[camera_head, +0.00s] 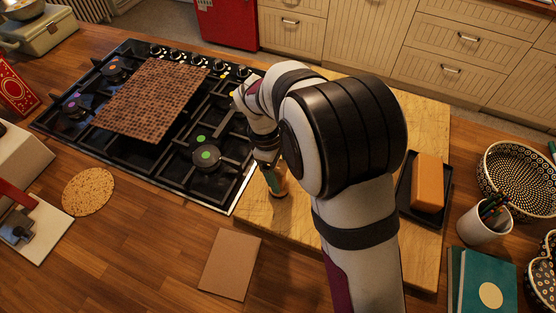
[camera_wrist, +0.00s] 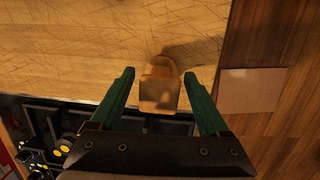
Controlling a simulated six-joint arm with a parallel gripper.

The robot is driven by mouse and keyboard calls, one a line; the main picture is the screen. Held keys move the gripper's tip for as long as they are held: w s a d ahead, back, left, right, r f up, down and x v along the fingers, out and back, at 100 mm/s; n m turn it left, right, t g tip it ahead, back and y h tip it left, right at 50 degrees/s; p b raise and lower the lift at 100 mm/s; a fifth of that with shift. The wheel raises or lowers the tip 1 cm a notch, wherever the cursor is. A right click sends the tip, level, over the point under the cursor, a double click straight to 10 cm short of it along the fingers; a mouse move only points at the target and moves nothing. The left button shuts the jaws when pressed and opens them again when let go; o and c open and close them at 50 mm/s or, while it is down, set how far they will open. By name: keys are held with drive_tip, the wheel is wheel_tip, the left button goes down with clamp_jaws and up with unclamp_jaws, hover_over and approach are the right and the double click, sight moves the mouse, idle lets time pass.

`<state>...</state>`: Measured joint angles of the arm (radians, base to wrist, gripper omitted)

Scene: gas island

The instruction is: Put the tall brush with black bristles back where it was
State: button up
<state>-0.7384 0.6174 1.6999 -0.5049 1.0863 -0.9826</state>
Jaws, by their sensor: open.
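A wooden, tan piece with a rounded end (camera_wrist: 160,88) shows between the fingers in the wrist view; it looks like the brush, but no black bristles are visible. In the head view the same wooden piece (camera_head: 278,188) stands at the near left edge of the wooden board (camera_head: 430,130), below my gripper (camera_head: 271,168). In the wrist view my gripper (camera_wrist: 160,76) is open, with its green fingers either side of the piece and a gap on both sides. My arm hides part of the board.
A gas hob (camera_head: 215,185) with a brown mosaic board (camera_head: 150,98) lies left of the wooden board. A brown card (camera_head: 230,263) lies in front.

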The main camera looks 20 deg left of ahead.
drive_tip(key=r, duration=0.3)
drive_tip(key=a+r, duration=0.1)
drive_tip(key=r, duration=0.5)
drive_tip(key=shift+s+a+r, duration=0.25)
drive_tip(key=shift+a, duration=0.1)
drive_tip(key=shift+d+r, duration=0.2)
drive_tip(key=shift+d, duration=0.15)
drive_tip(key=s+d+r+m+y, duration=0.1)
drive_tip(key=s+d+r+m, duration=0.1)
drive_tip(key=d+m, duration=0.25)
drive_tip(key=s+d+r+m, duration=0.1)
drive_tip(key=d+r+m, duration=0.15)
drive_tip(key=d, duration=0.35)
drive_tip(key=s+d+f+m+y, duration=0.1)
drive_tip(key=s+d+m, duration=0.4)
drive_tip(key=s+m, duration=0.3)
drive_tip(key=s+d+f+m+y, duration=0.1)
drive_tip(key=s+d+m+y, duration=0.1)
drive_tip(key=s+d+m, duration=0.4)
drive_tip(key=s+m, duration=0.2)
drive_tip(key=shift+d+f+m+g, duration=0.2)
drive_tip(key=shift+d+m+g, duration=0.05)
drive_tip(key=shift+m+g, duration=0.05)
